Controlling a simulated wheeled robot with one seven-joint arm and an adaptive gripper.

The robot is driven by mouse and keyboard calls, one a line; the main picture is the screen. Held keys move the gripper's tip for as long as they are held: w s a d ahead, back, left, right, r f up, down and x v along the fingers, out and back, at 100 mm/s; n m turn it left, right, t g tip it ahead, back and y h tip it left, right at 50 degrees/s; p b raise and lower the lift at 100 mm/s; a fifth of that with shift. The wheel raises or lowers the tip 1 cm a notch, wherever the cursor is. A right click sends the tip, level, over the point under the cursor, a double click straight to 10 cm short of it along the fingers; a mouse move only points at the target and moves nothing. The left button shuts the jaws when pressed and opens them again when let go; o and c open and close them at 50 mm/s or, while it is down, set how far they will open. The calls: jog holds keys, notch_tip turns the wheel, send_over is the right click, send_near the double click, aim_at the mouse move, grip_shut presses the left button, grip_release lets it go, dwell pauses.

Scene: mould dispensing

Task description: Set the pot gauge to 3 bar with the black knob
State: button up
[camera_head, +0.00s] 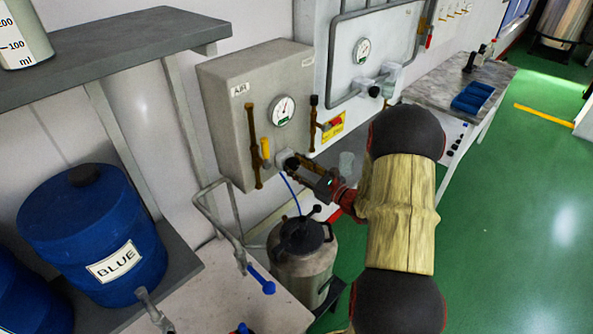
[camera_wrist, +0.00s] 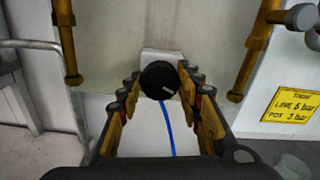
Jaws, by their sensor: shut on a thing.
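A grey box (camera_head: 222,105) marked AIR hangs on the wall in the head view. A round white gauge (camera_head: 283,110) is on its front; its needle is too small to read for sure. The black knob (camera_head: 291,165) sticks out below the gauge. In the wrist view, the knob (camera_wrist: 158,80) is round, with a pale mark at its lower right. My gripper (camera_head: 297,167) reaches it from the right. In the wrist view, my gripper (camera_wrist: 160,88) has a finger on each side of the knob and is shut on it. The gauge is out of the wrist view.
A yellow sign (camera_wrist: 290,104) reads line 6 bar, pot 3 bar. Brass pipes (camera_wrist: 67,45) flank the knob. A blue hose (camera_wrist: 167,128) hangs below it towards a metal pot (camera_head: 303,260). A blue drum (camera_head: 90,230) stands left. Green floor is clear at right.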

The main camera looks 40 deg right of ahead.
jog(key=n+b, duration=0.5)
jog(key=b, duration=0.2)
jog(key=shift+f+n, duration=0.25)
jog(key=shift+n, duration=0.15)
jog(key=shift+a+r+n+b, duration=0.1)
jog(key=shift+n+b, duration=0.8)
jog(key=shift+b, duration=0.35)
jog(key=shift+r, duration=0.1)
jog(key=o, duration=1.2)
jog(key=shift+c, duration=0.2)
jog(key=s+d, duration=0.1)
jog(key=s, duration=1.1)
jog(key=shift+d, duration=0.35)
jog(key=shift+w, duration=0.1)
